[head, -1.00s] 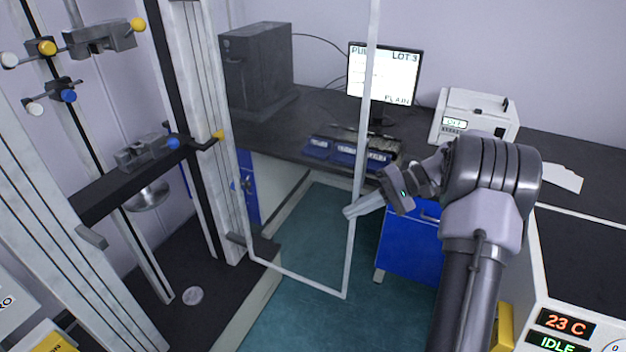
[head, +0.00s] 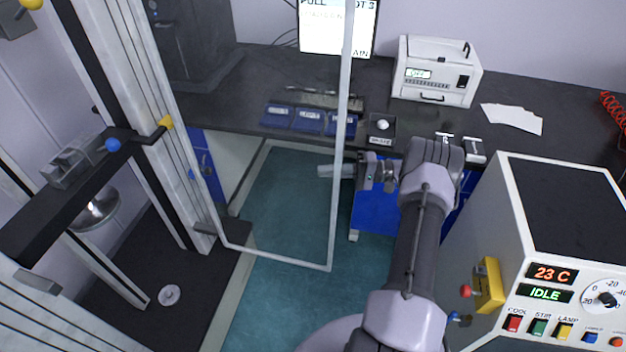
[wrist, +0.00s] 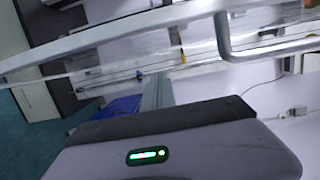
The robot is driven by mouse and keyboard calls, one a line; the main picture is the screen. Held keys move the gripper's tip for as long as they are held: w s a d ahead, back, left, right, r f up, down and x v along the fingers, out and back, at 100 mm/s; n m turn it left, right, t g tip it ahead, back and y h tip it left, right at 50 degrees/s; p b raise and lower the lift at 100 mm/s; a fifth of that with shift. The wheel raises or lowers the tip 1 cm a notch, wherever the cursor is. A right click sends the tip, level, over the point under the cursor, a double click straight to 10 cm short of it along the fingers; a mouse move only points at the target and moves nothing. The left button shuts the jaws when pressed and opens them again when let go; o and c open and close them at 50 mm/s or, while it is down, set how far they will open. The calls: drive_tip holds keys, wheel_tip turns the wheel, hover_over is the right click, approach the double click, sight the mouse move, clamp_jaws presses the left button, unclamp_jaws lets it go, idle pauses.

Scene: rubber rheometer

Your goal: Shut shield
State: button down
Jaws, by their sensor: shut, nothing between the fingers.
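The shield (head: 333,225) is a clear panel in a thin pale frame. In the head view it stands open, swung out from the upright column of the test frame (head: 150,110) over the floor gap. My gripper (head: 324,171) is shut and empty, at the shield's free outer edge. Its tips point left and show just left of the frame bar; whether they touch it I cannot tell. In the wrist view, a pale frame bar (wrist: 110,38) crosses above my gripper's body, whose fingertips are hard to make out there.
A dark bench behind holds blue trays (head: 308,120), a monitor (head: 338,25) and a white instrument (head: 436,70). A blue cabinet (head: 375,215) stands behind my gripper. A white control box (head: 540,200) reading 23 C is at right. Teal floor (head: 285,285) is open below the shield.

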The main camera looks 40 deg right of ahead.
sight(314, 182)
drive_tip(key=a, duration=0.4)
drive_tip(key=shift+s+a, duration=0.2)
drive_tip(key=shift+a, duration=0.15)
drive_tip(key=shift+s+a, duration=0.25)
drive_tip(key=shift+a, duration=0.05)
